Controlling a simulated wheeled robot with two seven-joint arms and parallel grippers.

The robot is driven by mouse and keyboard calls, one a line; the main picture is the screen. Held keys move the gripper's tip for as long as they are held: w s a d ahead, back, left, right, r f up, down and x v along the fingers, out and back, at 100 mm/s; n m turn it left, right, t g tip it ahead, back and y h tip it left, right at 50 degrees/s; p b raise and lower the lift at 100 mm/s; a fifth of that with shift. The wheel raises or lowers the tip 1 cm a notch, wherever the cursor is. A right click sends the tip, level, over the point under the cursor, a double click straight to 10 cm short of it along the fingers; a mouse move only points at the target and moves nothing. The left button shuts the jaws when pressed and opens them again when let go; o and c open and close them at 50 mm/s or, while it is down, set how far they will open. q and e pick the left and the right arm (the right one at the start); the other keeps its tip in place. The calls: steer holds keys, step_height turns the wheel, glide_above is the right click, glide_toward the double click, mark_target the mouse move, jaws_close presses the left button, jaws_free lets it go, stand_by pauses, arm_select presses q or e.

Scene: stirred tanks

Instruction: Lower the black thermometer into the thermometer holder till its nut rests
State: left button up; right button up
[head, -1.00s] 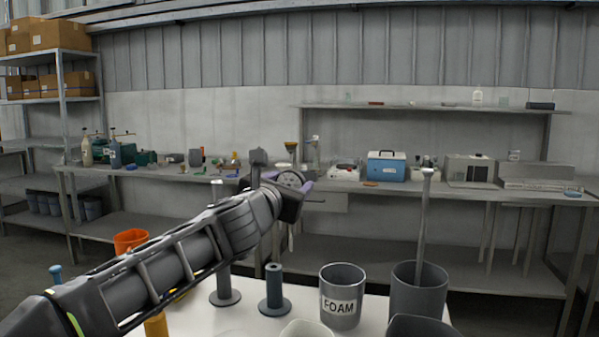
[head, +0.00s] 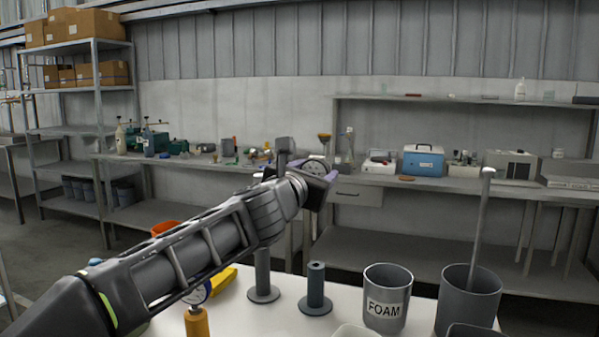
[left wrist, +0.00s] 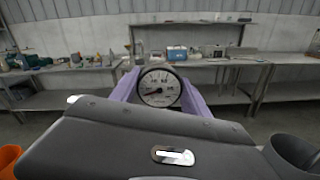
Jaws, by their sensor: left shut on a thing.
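My left gripper (head: 322,175) is shut on a dial thermometer and holds it above the white table. The dial also shows between the purple fingers in the left wrist view (left wrist: 159,87). The thermometer's stem and nut are hidden. Two upright grey posts on round bases stand below the gripper, a lighter one (head: 262,278) and a dark one (head: 315,290). I cannot tell which is the thermometer holder. The thermometer is apart from both. My right gripper is not in view.
A grey FOAM cup (head: 387,300) and a taller grey beaker with a rod (head: 468,300) stand to the right. A yellow holder with a dial gauge (head: 197,320) and an orange container (head: 166,227) are near my left arm. A cluttered bench lies behind.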

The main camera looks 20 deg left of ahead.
arm_select(q)
steer(key=shift+d, duration=0.45)
steer(key=shift+a, duration=0.1)
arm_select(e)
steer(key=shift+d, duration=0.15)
arm_select(q)
steer(key=shift+a, duration=0.1)
